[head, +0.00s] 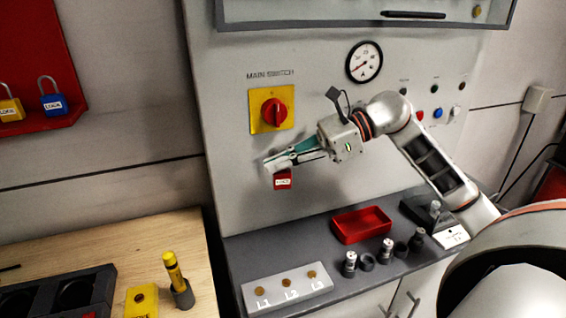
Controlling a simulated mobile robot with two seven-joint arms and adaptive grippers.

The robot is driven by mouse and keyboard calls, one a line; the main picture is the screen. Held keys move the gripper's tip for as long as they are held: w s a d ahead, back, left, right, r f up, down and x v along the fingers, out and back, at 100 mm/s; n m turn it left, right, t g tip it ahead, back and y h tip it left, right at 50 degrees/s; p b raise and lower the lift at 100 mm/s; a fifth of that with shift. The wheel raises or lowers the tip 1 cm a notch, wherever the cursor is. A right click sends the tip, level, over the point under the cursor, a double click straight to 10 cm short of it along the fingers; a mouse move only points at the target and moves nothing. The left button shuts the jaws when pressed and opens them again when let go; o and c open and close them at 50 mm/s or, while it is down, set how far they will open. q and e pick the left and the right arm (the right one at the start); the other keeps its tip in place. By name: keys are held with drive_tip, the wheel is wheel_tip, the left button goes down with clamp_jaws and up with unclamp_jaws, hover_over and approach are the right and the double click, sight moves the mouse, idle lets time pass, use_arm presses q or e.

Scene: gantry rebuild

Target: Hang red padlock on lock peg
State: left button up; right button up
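The red padlock (283,181) has a white label and hangs below the fingertips of my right gripper (278,163). The fingers are closed together at its top, and its shackle is mostly hidden by them. It is held in front of the grey panel, below the red rotary main switch (273,111) on its yellow plate. At the far left, a red board (40,60) carries a blue padlock (53,103) and a yellow padlock (10,108). I cannot make out a free lock peg. My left gripper is out of view.
A grey ledge (330,236) below the panel holds a red tray (362,224), a strip marked L1 to L3 (287,289) and several small cylindrical parts. A wooden table (150,238) at lower left holds a yellow-topped tool (173,271). Wall space between board and panel is clear.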

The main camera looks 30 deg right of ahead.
drive_tip(key=o, duration=0.4)
drive_tip(key=shift+w+d+f+t+h, duration=0.15)
drive_tip(key=shift+w+d+f+t, duration=0.1)
drive_tip(key=shift+w+d, duration=0.2)
drive_tip(key=shift+w+d+f+t+h, duration=0.15)
drive_tip(key=shift+w+d+t, duration=0.15)
drive_tip(key=shift+w, duration=0.25)
drive_tip(key=shift+c, duration=0.2)
drive_tip(key=shift+d+r, duration=0.1)
drive_tip(key=shift+s+d+r+g, duration=0.15)
drive_tip(key=shift+d+r+g, duration=0.1)
drive_tip(key=shift+r, duration=0.05)
drive_tip(key=shift+o, duration=0.3)
drive_tip(key=v, duration=0.7)
drive_tip(key=shift+d+f, duration=0.2)
drive_tip(key=shift+f, duration=0.1)
drive_tip(key=shift+g, duration=0.3)
drive_tip(key=s, duration=0.1)
drive_tip(key=s+d+r, duration=0.1)
drive_tip(key=s+r, duration=0.1)
drive_tip(key=shift+s+d+r, duration=0.2)
drive_tip(key=shift+d+r, duration=0.05)
drive_tip(key=shift+d, duration=0.1)
drive_tip(key=shift+f, duration=0.1)
